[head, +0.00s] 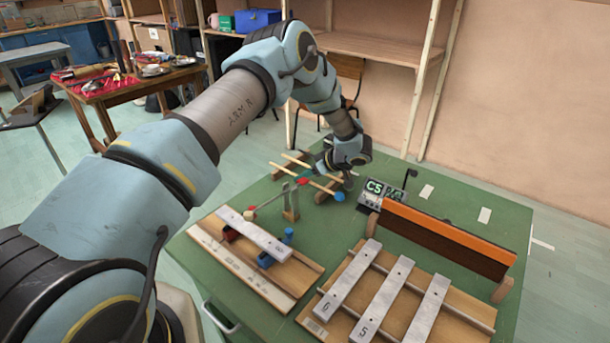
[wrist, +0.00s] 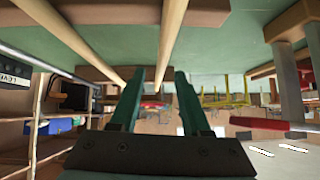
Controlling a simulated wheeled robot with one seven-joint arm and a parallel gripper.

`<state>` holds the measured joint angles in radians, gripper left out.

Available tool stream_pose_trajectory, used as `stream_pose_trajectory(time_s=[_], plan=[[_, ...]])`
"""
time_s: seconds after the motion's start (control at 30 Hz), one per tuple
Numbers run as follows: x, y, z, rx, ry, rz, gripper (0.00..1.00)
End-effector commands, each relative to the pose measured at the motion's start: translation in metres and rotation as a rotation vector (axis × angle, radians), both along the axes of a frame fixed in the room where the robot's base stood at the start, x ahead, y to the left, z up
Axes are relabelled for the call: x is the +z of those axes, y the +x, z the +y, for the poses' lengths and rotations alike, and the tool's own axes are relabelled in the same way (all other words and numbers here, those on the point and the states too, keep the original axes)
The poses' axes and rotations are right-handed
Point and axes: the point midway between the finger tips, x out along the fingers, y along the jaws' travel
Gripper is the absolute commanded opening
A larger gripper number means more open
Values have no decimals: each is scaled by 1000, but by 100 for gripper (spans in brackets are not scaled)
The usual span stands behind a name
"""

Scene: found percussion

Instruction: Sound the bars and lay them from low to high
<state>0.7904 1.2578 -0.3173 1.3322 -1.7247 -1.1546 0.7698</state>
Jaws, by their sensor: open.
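In the head view, three grey metal bars lie side by side on a wooden rack: one marked 6 (head: 347,280), one marked 5 (head: 383,300) and a third (head: 428,308) whose mark I cannot read. Another grey bar (head: 253,232) rests on red and blue blocks on a board at left. Two pale sticks lie across wooden supports; one (head: 310,172) has a blue head (head: 339,197). My gripper (wrist: 158,75) is open at the sticks. In the wrist view, one stick (wrist: 172,35) runs between or near its fingers; I cannot tell which.
A small meter (head: 383,191) shows a green C5. An orange-topped dark board (head: 445,238) stands behind the rack. Green tabletop (head: 345,228) lies bare between the two boards.

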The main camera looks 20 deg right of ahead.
Motion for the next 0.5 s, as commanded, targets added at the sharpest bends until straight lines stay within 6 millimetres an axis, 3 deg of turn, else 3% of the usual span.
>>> stream_pose_trajectory(time_s=[0.27,0.5], plan=[[10,-11,-8,-2,-2,-1,47],[41,-41,-26,-3,-3,-3,47]])
